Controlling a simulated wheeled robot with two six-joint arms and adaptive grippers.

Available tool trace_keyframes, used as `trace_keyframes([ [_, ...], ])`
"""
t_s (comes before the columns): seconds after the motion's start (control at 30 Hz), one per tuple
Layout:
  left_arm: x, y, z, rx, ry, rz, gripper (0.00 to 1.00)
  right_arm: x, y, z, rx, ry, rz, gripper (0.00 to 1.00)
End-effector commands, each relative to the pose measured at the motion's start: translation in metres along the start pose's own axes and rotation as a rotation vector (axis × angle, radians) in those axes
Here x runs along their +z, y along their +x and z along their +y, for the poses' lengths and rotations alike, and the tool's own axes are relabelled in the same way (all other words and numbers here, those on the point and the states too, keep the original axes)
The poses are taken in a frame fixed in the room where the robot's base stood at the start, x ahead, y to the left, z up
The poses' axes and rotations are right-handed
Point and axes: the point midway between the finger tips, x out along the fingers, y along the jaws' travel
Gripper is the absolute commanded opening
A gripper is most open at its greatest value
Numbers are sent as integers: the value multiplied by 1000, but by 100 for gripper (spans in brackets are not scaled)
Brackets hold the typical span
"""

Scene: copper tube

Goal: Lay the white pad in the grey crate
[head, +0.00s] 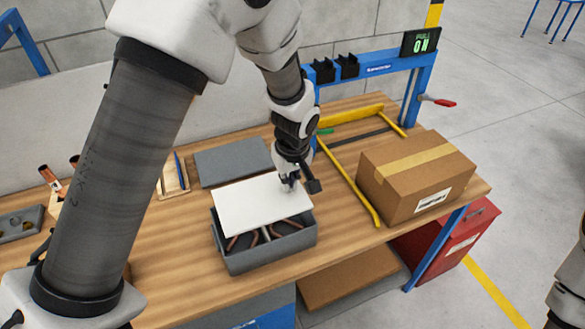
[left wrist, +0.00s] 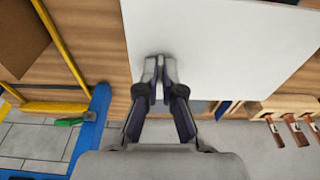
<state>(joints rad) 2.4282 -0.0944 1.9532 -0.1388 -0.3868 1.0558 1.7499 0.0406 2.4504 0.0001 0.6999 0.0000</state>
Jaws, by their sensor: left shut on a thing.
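The white pad (head: 258,207) is a thin flat sheet above the grey crate (head: 270,258), covering much of its opening. In the left wrist view the pad (left wrist: 225,50) fills the upper middle and right. My left gripper (head: 290,182) is shut on the pad's edge at its right back side; its fingertips also show in the left wrist view (left wrist: 160,70). Copper tubes (head: 245,240) lie inside the crate and show along its front. I cannot tell whether the pad touches the crate's rim. My right gripper is not in view.
A grey lid-like panel (head: 232,161) lies behind the crate. A cardboard box (head: 415,178) and a yellow frame (head: 345,180) stand to the right. A wooden holder (head: 172,178) is at the left. Bare table (head: 170,270) shows left of the crate.

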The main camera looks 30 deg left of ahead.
Motion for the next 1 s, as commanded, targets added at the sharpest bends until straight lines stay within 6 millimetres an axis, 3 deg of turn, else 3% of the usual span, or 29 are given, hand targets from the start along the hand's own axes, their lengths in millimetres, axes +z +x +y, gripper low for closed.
trace_keyframes([
  [0.27,3,16,0,-1,0,0,0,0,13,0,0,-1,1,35],
  [1.0,14,84,0,-1,0,-1,0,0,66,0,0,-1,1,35],
])
